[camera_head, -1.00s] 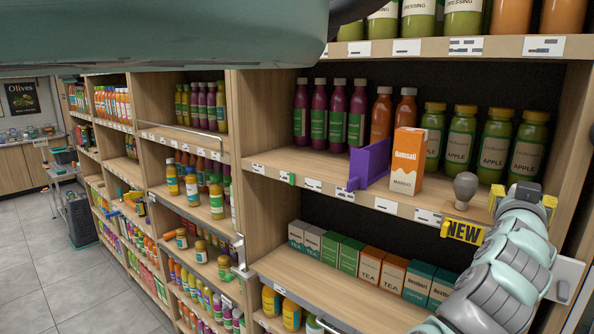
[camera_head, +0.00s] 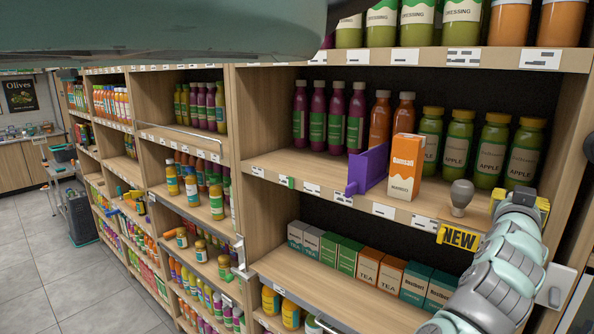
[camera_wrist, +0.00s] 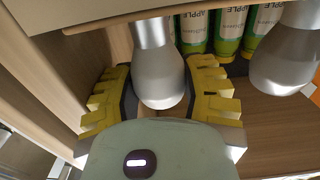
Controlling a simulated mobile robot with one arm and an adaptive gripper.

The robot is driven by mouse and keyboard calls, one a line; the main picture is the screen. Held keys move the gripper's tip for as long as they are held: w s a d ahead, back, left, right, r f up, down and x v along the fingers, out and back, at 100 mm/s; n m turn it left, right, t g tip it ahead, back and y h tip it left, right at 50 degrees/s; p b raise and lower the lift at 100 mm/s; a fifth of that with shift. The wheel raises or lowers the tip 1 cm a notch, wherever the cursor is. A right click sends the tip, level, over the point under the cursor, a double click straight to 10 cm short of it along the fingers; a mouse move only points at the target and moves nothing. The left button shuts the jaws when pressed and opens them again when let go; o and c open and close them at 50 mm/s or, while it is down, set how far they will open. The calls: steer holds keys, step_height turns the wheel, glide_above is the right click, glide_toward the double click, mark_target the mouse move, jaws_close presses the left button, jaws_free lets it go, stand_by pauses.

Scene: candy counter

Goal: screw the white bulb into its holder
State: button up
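My gripper (camera_wrist: 160,90) has its yellow fingers on either side of a smooth grey-silver, bulb-shaped piece (camera_wrist: 160,75) with a narrower neck. The piece fills most of the gap, and I cannot tell whether the finger pads press on it. A second similar piece (camera_wrist: 283,65) stands apart to the right in the wrist view. No holder socket shows clearly.
Green apple jars (camera_head: 459,142) stand behind on the same shelf (camera_head: 300,165). An orange mango carton (camera_head: 405,165) and a purple divider (camera_head: 367,170) stand to the left. Tea boxes (camera_head: 368,265) fill the shelf below.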

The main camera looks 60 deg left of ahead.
steer(key=shift+a, duration=0.15)
steer(key=shift+c, duration=1.4)
steer(key=shift+s+b, duration=0.15)
steer(key=shift+b, duration=0.3)
steer(key=shift+s+a+r+b, duration=0.2)
steer(key=shift+r+b, duration=0.1)
steer(key=shift+b, duration=0.55)
step_height(320, 180, up, 6)
steer(key=b, duration=0.4)
steer(key=shift+b, duration=0.35)
steer(key=shift+s+a+r+b, duration=0.1)
steer(key=shift+s+a+b, duration=0.1)
steer(key=shift+b, duration=0.2)
steer(key=s+a+b, duration=0.4)
steer(key=s+b, duration=0.1)
steer(key=s, duration=0.3)
steer(key=s+a+b, duration=0.4)
steer(key=s+b, duration=0.2)
steer(key=s, duration=0.2)
steer(key=shift+s+a, duration=0.3)
steer(key=shift+a, duration=0.1)
steer(key=shift+r, duration=0.1)
